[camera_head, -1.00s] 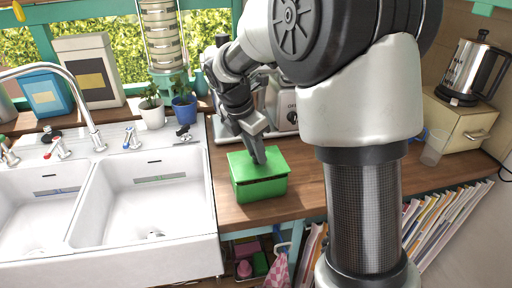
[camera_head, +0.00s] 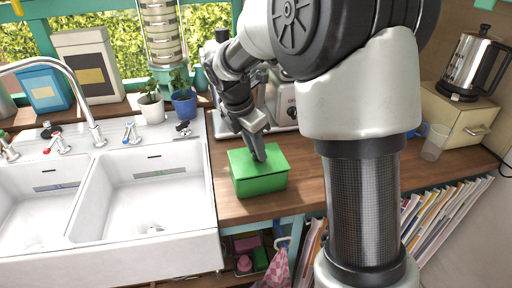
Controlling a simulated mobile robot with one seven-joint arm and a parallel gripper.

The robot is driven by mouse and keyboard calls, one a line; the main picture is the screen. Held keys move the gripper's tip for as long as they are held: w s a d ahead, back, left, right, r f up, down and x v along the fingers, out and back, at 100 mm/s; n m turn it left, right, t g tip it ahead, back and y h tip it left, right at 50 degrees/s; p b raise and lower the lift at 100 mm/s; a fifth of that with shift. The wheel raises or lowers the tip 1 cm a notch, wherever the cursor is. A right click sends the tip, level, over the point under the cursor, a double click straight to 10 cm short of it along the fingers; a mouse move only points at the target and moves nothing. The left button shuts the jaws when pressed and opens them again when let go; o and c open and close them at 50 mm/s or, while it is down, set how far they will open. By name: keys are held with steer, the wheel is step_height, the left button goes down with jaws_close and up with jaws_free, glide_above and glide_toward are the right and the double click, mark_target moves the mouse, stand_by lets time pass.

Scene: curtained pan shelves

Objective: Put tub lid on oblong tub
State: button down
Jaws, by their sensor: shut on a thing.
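The oblong tub (camera_head: 262,185) is a green box on the wooden counter, just right of the sink. The green tub lid (camera_head: 240,160) lies across the top of the tub, and no gap shows between them now. My gripper (camera_head: 260,156) points down from above, its fingertips at the middle of the lid. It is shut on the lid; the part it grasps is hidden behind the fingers.
A white double sink (camera_head: 145,190) is to the left, with a tall tap (camera_head: 85,95). Potted plants (camera_head: 184,105) and a toaster (camera_head: 283,105) stand behind. A clear cup (camera_head: 434,145) is at the right. Bare counter (camera_head: 300,205) lies right of the tub.

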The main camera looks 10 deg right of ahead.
steer(key=shift+f, duration=0.3)
steer(key=c, duration=1.4)
jaws_free()
steer(key=shift+c, duration=0.2)
steer(key=p+v, duration=0.2)
steer(key=v, duration=1.5)
steer(key=shift+a+r, duration=0.15)
steer(key=shift+r, duration=0.05)
steer(key=shift+s, duration=0.15)
steer(key=s+d+r+m+t+y+p, duration=0.1)
steer(key=s+d+r+m+t+p, duration=0.25)
steer(key=s+m, duration=0.8)
steer(key=s+d+f+m+y+p, duration=0.1)
steer(key=s+f+m+y, duration=0.1)
steer(key=s+m, duration=0.9)
steer(key=shift+d+m+t, duration=0.35)
